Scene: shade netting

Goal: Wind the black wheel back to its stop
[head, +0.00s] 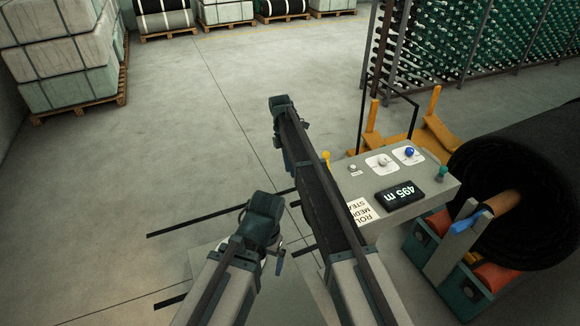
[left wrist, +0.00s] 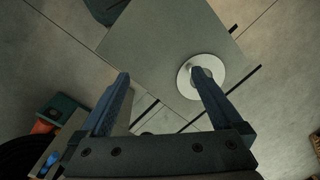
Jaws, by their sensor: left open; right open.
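I cannot make out a black wheel for certain in either view; my arms cover part of the console's left side. The grey console (head: 435,190) stands right of my grippers, with a black display (head: 399,195) reading 495 m. On its top are a white knob (head: 383,160), a blue knob (head: 410,152) and a green knob (head: 442,173). My left gripper (head: 280,256) is left of the console, apart from it. In the left wrist view its jaws (left wrist: 160,76) are open and empty. My right gripper (head: 288,160) is open, higher in the picture, near the console's left edge.
A large black netting roll (head: 530,170) lies at the right on a green stand with orange rollers (head: 495,277). A yellow frame (head: 430,130) stands behind the console. Wrapped bales (head: 70,60) sit on pallets at the upper left.

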